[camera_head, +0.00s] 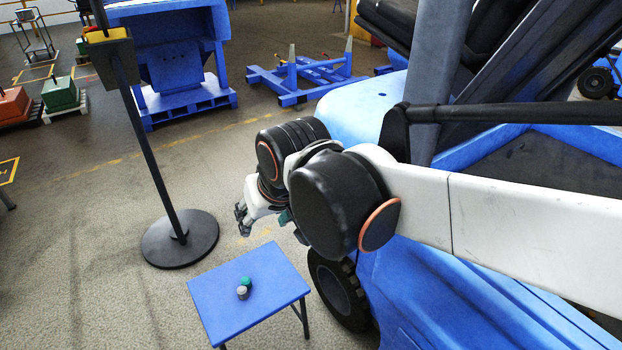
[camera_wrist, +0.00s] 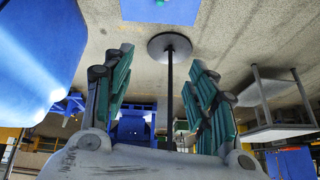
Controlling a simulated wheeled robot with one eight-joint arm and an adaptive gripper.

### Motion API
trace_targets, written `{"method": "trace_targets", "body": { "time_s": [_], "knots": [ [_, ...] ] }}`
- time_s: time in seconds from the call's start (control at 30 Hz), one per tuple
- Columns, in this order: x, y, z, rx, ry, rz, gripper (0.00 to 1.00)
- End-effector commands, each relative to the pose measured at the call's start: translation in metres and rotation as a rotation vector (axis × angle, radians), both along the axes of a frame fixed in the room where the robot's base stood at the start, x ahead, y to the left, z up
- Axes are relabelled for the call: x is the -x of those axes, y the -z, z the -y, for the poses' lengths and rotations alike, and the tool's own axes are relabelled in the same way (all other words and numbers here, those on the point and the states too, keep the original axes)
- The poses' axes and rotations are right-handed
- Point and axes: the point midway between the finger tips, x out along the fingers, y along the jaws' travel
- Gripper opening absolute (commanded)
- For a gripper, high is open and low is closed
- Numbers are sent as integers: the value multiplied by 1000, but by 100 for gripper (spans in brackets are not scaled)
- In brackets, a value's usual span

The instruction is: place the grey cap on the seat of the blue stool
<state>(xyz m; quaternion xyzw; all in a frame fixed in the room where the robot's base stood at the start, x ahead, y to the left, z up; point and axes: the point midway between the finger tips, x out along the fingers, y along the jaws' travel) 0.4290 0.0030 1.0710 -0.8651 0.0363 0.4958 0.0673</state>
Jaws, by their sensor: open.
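The blue stool (camera_head: 222,309) has a flat square seat on dark legs and stands at the lower middle of the head view. A small grey cap (camera_head: 242,293) sits on its seat near the middle. A small green piece (camera_head: 246,282) is close behind the cap; I cannot tell if they touch. My gripper (camera_head: 241,217) is beyond the stool and partly hidden by my arm. Its fingers are spread and empty in the wrist view (camera_wrist: 157,90). There, part of the blue seat (camera_wrist: 140,12) shows at the top edge with the green piece; the grey cap is out of that view.
A black post on a round base (camera_head: 180,240) stands behind and left of the stool. A big blue machine (camera_head: 455,310) with a black wheel (camera_head: 338,295) is at the right. A blue pallet (camera_head: 195,104) lies farther back. The floor left of the stool is clear.

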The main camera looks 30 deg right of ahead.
Motion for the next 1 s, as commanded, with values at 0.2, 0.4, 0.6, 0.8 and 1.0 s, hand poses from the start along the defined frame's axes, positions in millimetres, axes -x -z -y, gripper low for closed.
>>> {"method": "trace_targets", "body": {
  "time_s": [0.2, 0.4, 0.6, 0.8, 1.0],
  "knots": [
    [47, 3, 2, 58, -85, 62, 52],
    [63, 7, 3, 84, -122, 88, 52],
    [64, 7, 3, 87, -127, 92, 52],
    [64, 7, 3, 87, -127, 91, 52],
    [64, 7, 3, 87, -126, 91, 48]
  ]
}}
